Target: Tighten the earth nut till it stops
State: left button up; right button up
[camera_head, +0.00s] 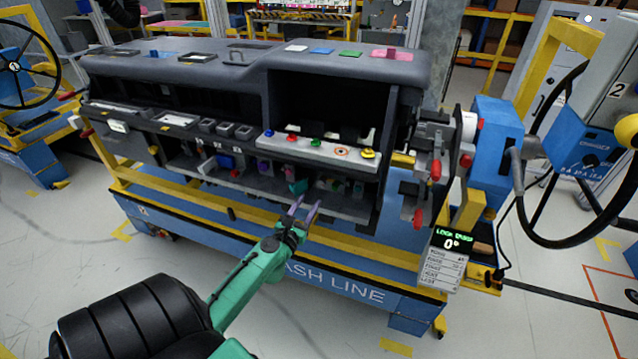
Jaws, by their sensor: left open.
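The dashboard module (345,60) is a long dark grey unit on a blue and yellow stand. Its open lower bay (340,205) holds several small coloured parts. My left gripper (305,208), on a green arm from the lower left, has its two purple fingers open and apart at the front of this bay. A small teal part (298,187) shows just beyond the fingertips; I cannot tell whether they touch it. I cannot make out the earth nut for sure at this size. My right gripper is not in view.
A light strip (320,149) with several coloured knobs runs above the bay. A yellow rail (350,245) crosses the front below my gripper. The floor in front is clear.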

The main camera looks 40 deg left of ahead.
aim_at(320, 184)
pick_arm(q)
jog(key=b+x, duration=0.1)
jog(key=x, duration=0.7)
jog(key=shift+w+a+f, duration=0.1)
jog(key=shift+w+f, duration=0.05)
jog(key=shift+w, duration=0.25)
jog(key=shift+s, duration=0.1)
grip_shut()
